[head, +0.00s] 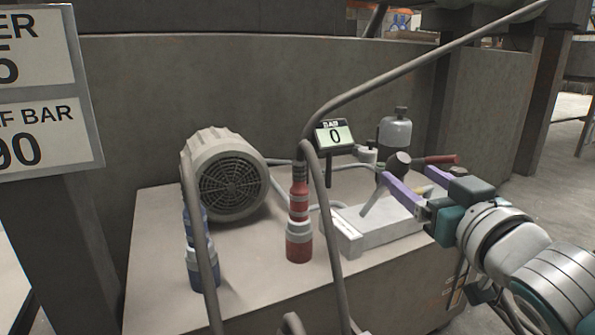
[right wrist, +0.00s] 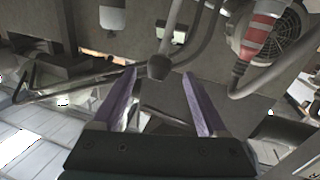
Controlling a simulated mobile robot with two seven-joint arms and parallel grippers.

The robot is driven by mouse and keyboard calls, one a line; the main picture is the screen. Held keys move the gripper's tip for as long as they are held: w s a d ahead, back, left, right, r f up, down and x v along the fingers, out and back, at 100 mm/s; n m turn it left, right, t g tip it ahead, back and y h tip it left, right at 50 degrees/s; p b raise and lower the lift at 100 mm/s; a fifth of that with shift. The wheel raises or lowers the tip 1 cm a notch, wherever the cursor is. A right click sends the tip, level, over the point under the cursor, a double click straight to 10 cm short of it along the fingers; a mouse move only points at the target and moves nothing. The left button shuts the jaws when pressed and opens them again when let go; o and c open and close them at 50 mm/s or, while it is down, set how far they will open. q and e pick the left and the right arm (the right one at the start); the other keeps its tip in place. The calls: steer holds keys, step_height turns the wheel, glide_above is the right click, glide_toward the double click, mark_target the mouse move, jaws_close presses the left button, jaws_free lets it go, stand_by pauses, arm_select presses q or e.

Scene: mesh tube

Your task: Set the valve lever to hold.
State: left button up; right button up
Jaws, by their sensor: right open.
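The valve lever (head: 376,196) is a grey rod with a dark round knob, rising from a pale block (head: 372,240) on the bench and leaning up to the right. My right gripper (head: 404,171) has its two purple fingers spread open at the knob. In the right wrist view, the dark knob (right wrist: 159,67) shows between the open fingertips (right wrist: 159,73), with a gap on each side. I cannot tell how deep it sits between them. Any hold marking on the block is not readable. My left gripper is not in view.
A gauge (head: 334,135) reads 0 bar. A motor (head: 224,175), a red coupling (head: 299,225), a blue coupling (head: 205,262) and a grey bottle (head: 395,132) stand on the bench (head: 260,275). Thick grey hoses (head: 327,230) arch in front. A red handle (head: 438,160) lies behind the gripper.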

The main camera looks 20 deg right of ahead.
mark_target(392, 163)
steer(key=w+b, duration=0.1)
steer(key=w, duration=0.2)
steer(key=w+d+b, duration=0.1)
steer(key=w+b, duration=0.1)
steer(key=w, duration=0.2)
steer(key=shift+w+d+b, duration=0.15)
steer(key=shift+d+b, duration=0.05)
steer(key=shift+b, duration=0.1)
steer(key=shift+w+d, duration=0.1)
steer(key=shift+w, duration=0.35)
steer(key=c, duration=1)
jaws_close()
